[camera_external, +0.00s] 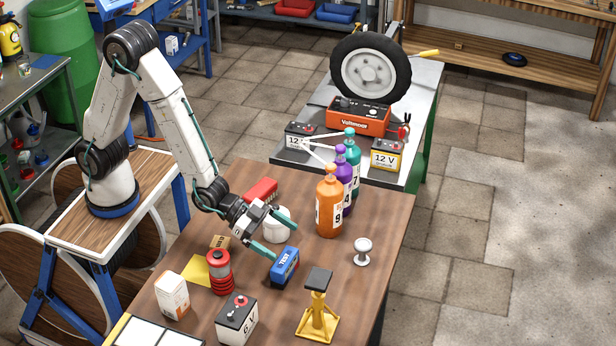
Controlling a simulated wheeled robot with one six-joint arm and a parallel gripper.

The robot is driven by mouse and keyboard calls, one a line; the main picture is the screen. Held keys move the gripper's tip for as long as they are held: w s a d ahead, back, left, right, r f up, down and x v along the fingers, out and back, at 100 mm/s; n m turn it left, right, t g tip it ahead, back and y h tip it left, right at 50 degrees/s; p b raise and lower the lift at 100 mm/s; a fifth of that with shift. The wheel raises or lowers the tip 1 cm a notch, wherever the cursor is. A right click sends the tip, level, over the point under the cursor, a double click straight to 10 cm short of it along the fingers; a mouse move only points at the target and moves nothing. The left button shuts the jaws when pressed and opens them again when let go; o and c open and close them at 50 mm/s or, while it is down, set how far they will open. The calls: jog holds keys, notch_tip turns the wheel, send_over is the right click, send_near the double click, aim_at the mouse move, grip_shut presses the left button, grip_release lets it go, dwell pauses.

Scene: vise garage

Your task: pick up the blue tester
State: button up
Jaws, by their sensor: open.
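The blue tester (285,266) is a small blue box with a white label reading TEST. It lies on the brown wooden table (385,220) near its middle. My gripper (285,240) is open, with two green fingers reaching down and to the right. One fingertip is close to the upper left of the tester; the other is above and beyond it. Whether either finger touches it cannot be told.
A white round container (277,228) is right behind my gripper. Orange (328,208), purple (346,190) and teal (352,146) bottles stand to the right. A red jar (219,272), 6 V battery (237,318), yellow jack stand (317,310) and white knob (363,250) surround the tester.

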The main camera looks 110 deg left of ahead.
aim_at(280, 258)
notch_tip(280, 258, down, 4)
jog(key=shift+w+f, duration=0.1)
jog(key=shift+f, duration=0.1)
notch_tip(280, 258, down, 2)
jog(key=shift+f, duration=0.15)
jog(key=shift+x, duration=1.05)
jog(key=shift+w+f, duration=0.4)
jog(key=shift+w, duration=0.05)
jog(key=c, duration=0.7)
